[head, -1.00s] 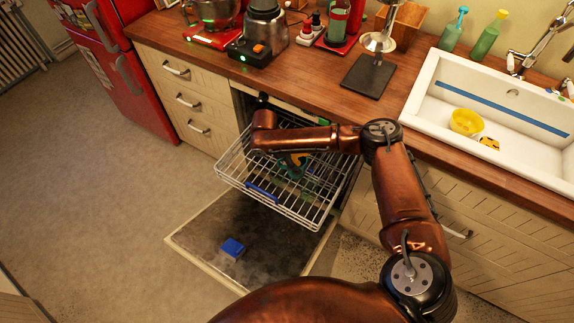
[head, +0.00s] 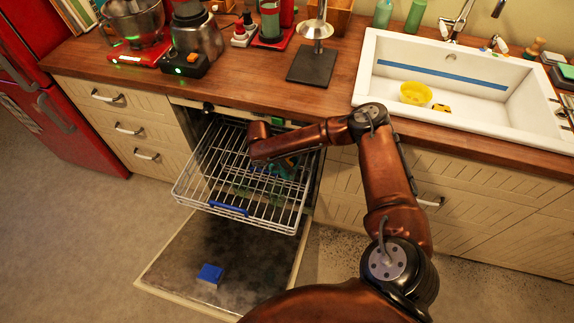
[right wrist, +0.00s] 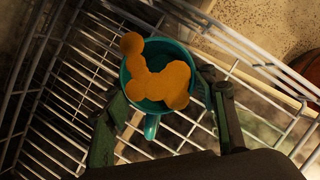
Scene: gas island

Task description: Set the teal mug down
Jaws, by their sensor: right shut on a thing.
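The teal mug (right wrist: 172,52) is between the fingers of my right gripper (right wrist: 165,90) in the right wrist view, and the gripper is shut on it. An orange, lobed shape (right wrist: 160,82) shows across the mug's mouth; I cannot tell whether it is a print or a thing inside. Wire rack bars lie beneath the mug; I cannot tell whether it touches them. In the head view a bit of teal (head: 284,166) shows under my right arm over the pulled-out wire rack (head: 190,195). My arm hides most of the gripper there. My left gripper is not in view.
The dishwasher door (head: 175,255) lies open below the rack, with a blue block (head: 210,273) on it. The wooden counter (head: 255,75) holds appliances. The white sink (head: 370,90) with a yellow bowl (head: 415,93) is at the right. Much of the rack's left part is clear.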

